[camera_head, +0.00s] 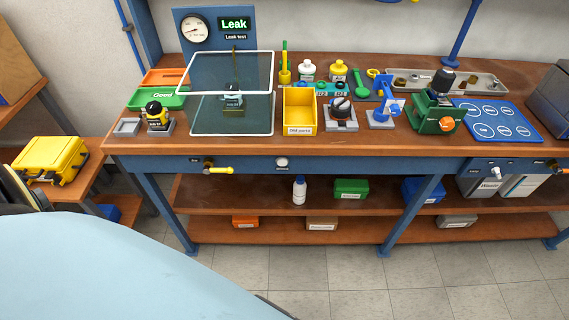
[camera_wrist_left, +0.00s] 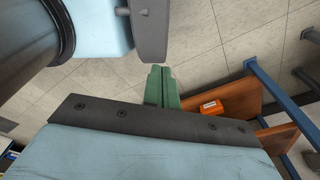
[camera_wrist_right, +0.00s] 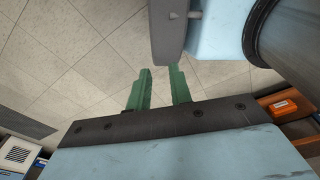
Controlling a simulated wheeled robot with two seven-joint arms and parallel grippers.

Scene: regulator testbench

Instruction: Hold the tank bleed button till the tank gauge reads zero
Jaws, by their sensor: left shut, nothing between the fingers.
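A round white button (camera_head: 282,163) sits on the blue front rail of the bench, with a small label under it that I cannot read clearly. A round white gauge (camera_head: 194,29) is on the upright blue panel at the back left; its reading is too small to tell. No other gauge shows clearly. In the left wrist view my left gripper (camera_wrist_left: 161,68) has its green fingers together, empty, over the floor. In the right wrist view my right gripper (camera_wrist_right: 160,72) has its green fingers apart, empty, over the floor. Neither gripper shows in the head view.
A yellow lever valve (camera_head: 218,170) is on the rail left of the button. The panel's screen (camera_head: 234,24) reads "Leak". A clear-lidded test box (camera_head: 231,114), a yellow bin (camera_head: 300,108) and several fixtures crowd the bench top. The floor (camera_head: 345,275) before the bench is clear.

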